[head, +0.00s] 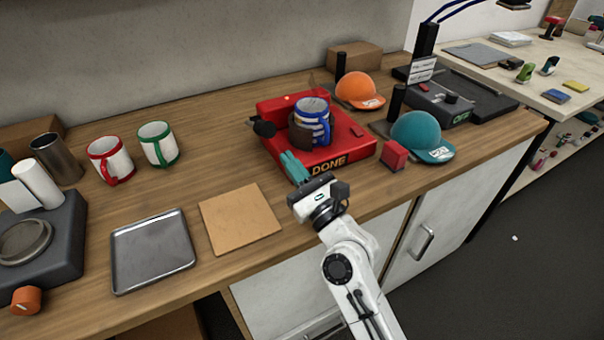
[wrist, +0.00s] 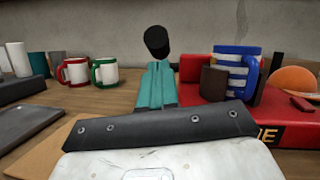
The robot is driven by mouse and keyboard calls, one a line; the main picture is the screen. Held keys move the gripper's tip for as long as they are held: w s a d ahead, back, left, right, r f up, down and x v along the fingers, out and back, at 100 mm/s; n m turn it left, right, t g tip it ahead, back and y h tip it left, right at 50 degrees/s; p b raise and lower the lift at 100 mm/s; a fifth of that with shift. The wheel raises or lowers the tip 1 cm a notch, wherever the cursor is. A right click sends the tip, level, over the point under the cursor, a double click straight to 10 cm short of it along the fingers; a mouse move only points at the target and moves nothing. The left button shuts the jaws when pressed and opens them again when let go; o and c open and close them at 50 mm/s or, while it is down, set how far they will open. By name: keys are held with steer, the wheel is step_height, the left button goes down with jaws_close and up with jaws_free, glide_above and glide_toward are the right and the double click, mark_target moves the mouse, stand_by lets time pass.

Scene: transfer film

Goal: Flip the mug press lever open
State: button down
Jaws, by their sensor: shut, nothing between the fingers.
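The red mug press (head: 355,153) sits on the wooden counter with "DONE" on its front. A blue-and-white striped mug (head: 315,127) stands in it, with a dark brown curved pad (head: 299,138) against its left side; the mug also shows in the wrist view (wrist: 232,65). The lever's black knob (head: 264,128) sticks out at the press's left side; the knob also shows in the wrist view (wrist: 157,42). My gripper (head: 287,158) has teal fingers, closed together and empty, near the press's front left corner. In the wrist view the fingertips (wrist: 157,66) appear just below the knob; contact cannot be told.
A red-handled mug (head: 108,162) and a green-handled mug (head: 160,146) stand at left. A metal tray (head: 152,252) and a cork mat (head: 240,218) lie in front. Orange (head: 358,87) and teal (head: 415,133) caps and a red block (head: 393,156) are right of the press.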

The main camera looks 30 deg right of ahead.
mark_target(271, 136)
steer(key=shift+x, duration=1.7)
